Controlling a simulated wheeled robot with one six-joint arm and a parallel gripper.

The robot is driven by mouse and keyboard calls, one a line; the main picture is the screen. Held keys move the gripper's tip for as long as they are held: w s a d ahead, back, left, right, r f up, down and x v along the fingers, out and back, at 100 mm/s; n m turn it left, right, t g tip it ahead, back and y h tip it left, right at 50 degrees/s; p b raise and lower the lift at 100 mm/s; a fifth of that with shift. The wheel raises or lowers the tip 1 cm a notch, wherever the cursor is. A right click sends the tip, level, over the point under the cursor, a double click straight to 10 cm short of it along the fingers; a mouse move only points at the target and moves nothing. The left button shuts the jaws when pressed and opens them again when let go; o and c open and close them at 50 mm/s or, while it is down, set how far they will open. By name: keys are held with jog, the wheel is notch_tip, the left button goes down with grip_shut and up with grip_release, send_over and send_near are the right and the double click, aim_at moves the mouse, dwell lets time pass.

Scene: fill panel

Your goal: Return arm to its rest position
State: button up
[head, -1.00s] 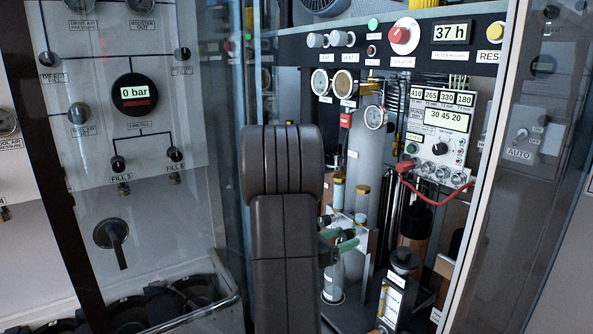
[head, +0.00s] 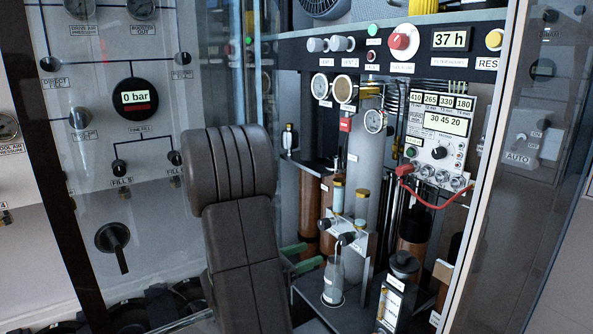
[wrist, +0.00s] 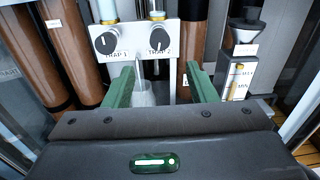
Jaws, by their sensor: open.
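My gripper (wrist: 162,90) shows in the wrist view with its two green fingers wide apart and nothing held between them. Beyond the fingers is a grey bracket (wrist: 182,35) with two black knobs labelled TRAP 1 and TRAP 2. A clear cup (wrist: 145,92) stands below a bent spout, seen between the fingers; I cannot tell the exact gap. In the head view my dark arm stands in front of the cabinet's left part, and the green fingers (head: 300,258) show at its right side, left of the clear cup (head: 333,280).
Brown cylinders (head: 308,205) stand behind my arm. A grey cylinder (head: 362,170) and a control box (head: 438,135) with a red hose (head: 435,203) are to the right. A glass door edge (head: 490,165) bounds the right side. A black-topped device (head: 402,275) stands at the front right.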

aim_at(342, 240)
jog(key=b+x, duration=0.1)
jog(key=x, duration=1)
jog(key=shift+d+f+b, duration=0.1)
jog(key=shift+d+b, duration=0.15)
jog(key=shift+b, duration=0.1)
jog(key=shift+w+f+m+b, duration=0.1)
jog(key=shift+m+b, duration=0.45)
jog(key=shift+m, duration=0.05)
jog(key=shift+a+m+b, duration=0.15)
jog(key=shift+m+b, duration=0.3)
jog(key=shift+m, duration=0.05)
jog(key=m+b, duration=0.4)
jog(key=m, duration=0.1)
jog(key=m+b, duration=0.1)
jog(key=m, duration=0.1)
jog(key=m+b, duration=0.1)
jog(key=shift+r+m+y, duration=0.2)
jog(key=shift+m+y, duration=0.1)
jog(key=shift+m, duration=0.1)
jog(key=m, duration=0.2)
jog(key=m+b, duration=0.1)
jog(key=m, duration=0.1)
jog(key=shift+r, duration=0.2)
